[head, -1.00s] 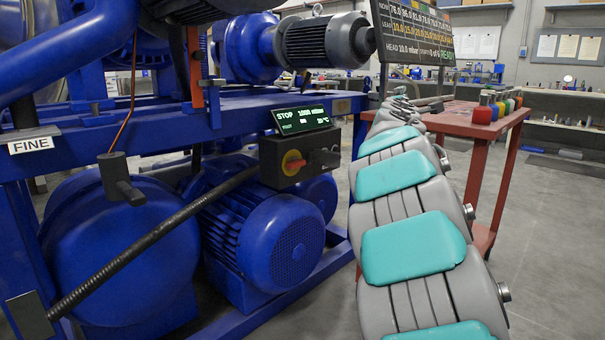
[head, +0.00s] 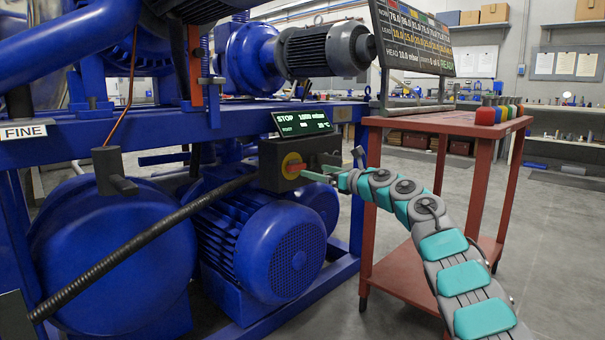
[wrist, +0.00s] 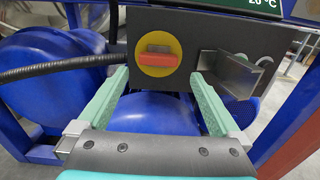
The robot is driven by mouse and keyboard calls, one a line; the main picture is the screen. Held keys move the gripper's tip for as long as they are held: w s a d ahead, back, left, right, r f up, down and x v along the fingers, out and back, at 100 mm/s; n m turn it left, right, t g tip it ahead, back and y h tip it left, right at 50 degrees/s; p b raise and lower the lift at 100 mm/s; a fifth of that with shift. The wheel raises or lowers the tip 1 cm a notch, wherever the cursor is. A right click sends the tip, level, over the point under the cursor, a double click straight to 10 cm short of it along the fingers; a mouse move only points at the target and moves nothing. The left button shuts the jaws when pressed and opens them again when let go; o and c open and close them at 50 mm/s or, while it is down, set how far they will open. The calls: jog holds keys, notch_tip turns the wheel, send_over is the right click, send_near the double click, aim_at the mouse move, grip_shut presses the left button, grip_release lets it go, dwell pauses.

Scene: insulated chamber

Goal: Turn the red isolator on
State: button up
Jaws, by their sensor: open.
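The red isolator (head: 293,167) is a red handle on a round yellow plate, on the front of a dark control box (head: 272,180). In the wrist view the red handle (wrist: 158,60) lies horizontal across the yellow disc. My gripper (head: 314,174) is just in front and to the right of it in the head view. In the wrist view my gripper (wrist: 158,76) is open and empty, its two green fingers to the left and right of the handle, tips slightly below it. I cannot tell the exact gap in depth. The display (head: 302,122) above reads STOP.
A metal bracket or lever (wrist: 232,72) sticks out right of the isolator, close to my right finger. A black hose (head: 150,245) runs to the box from the left. Blue motors (head: 265,250) sit below. A red table (head: 440,121) with coloured pots stands right.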

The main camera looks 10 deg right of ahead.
aim_at(299, 168)
jog(key=shift+p+x, duration=0.85)
jog(key=shift+x, duration=2.35)
jog(key=shift+w+a, duration=0.45)
jog(key=shift+f, duration=0.1)
jog(key=shift+c, duration=0.2)
jog(key=c, duration=1.1)
